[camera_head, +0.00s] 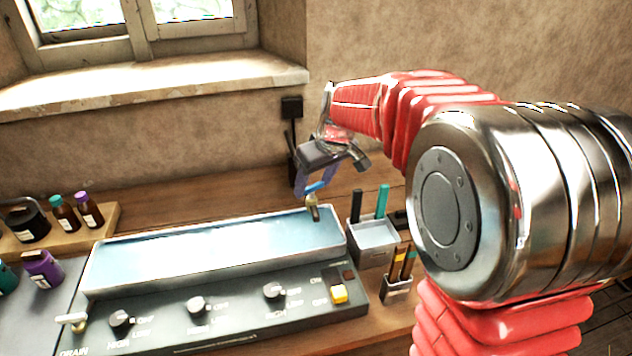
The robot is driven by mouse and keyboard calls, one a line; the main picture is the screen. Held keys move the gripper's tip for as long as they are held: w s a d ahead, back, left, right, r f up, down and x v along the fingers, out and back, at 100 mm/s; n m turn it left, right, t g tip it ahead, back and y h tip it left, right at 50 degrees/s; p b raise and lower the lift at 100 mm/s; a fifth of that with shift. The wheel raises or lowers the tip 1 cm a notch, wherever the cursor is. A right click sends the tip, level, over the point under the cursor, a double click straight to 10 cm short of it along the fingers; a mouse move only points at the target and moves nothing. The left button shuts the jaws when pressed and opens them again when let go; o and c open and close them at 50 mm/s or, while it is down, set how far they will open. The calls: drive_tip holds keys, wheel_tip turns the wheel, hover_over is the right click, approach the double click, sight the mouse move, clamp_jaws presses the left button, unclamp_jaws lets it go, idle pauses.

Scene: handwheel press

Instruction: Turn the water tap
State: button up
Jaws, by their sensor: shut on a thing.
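The water tap (312,208) is a small brass tap with a blue handle (316,187). It stands at the back right corner of a long metal water bath (128,285). My gripper (315,183) reaches down over the tap from behind and above, with its bluish fingers either side of the blue handle. It is shut on that handle. The exact contact of the fingertips is too small to make out. A second tap with a white handle (70,318) sits at the bath's front left, by the word DRAIN.
The bath's front panel (235,322) has several knobs and a yellow switch (339,294). Right of the bath stand a grey pen holder (372,243) and a smaller holder (397,291). Bottles (65,214) stand at left. A wall socket (291,106) with a cable is behind my gripper.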

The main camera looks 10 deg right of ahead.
drive_tip(key=shift+a+m+h, duration=0.2)
drive_tip(key=shift+m+h, duration=0.6)
drive_tip(key=shift+m, duration=1.2)
drive_tip(key=o, duration=1)
drive_tip(key=shift+o, duration=0.2)
drive_tip(key=shift+r, duration=0.1)
drive_tip(key=v, duration=1.3)
drive_tip(key=shift+s+r, duration=0.2)
drive_tip(key=shift+s, duration=0.1)
drive_tip(key=shift+w+a, duration=0.1)
drive_tip(key=shift+w, duration=0.05)
